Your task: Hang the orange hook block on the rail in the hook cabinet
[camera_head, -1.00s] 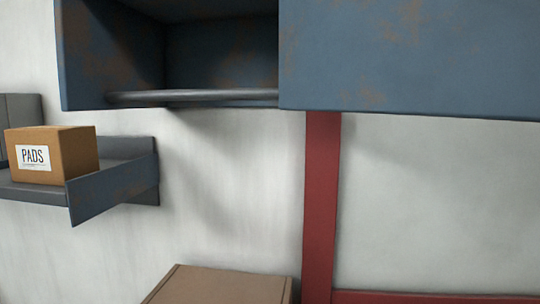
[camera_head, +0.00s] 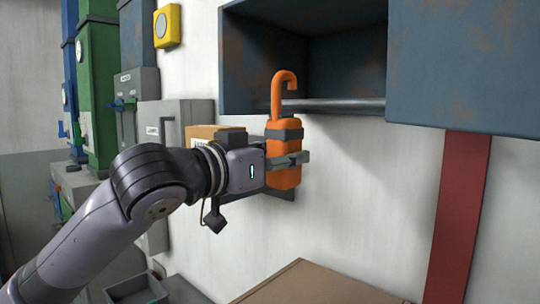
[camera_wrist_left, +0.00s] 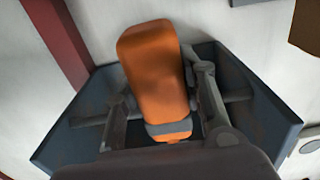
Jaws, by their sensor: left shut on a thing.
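The orange hook block (camera_head: 283,178) is upright in the head view, its curved hook (camera_head: 284,80) at the top. My left gripper (camera_head: 287,160) is shut on the block's body. The hook cabinet (camera_head: 305,60) is blue-grey, rust-marked and open at the front. Its horizontal rail (camera_head: 335,105) runs along the lower opening. The hook overlaps the left part of the rail in the picture, with its curve above rail height; I cannot tell its depth or whether they touch. The left wrist view shows the block (camera_wrist_left: 158,70) between the fingers; its hook is not visible there. My right gripper is not in view.
A closed blue panel (camera_head: 465,60) adjoins the cabinet at right, with a red post (camera_head: 458,215) below. A cardboard box (camera_head: 315,285) stands below. Another box (camera_head: 215,137) is partly hidden behind my left arm. Grey and green cabinets (camera_head: 95,80) stand at left.

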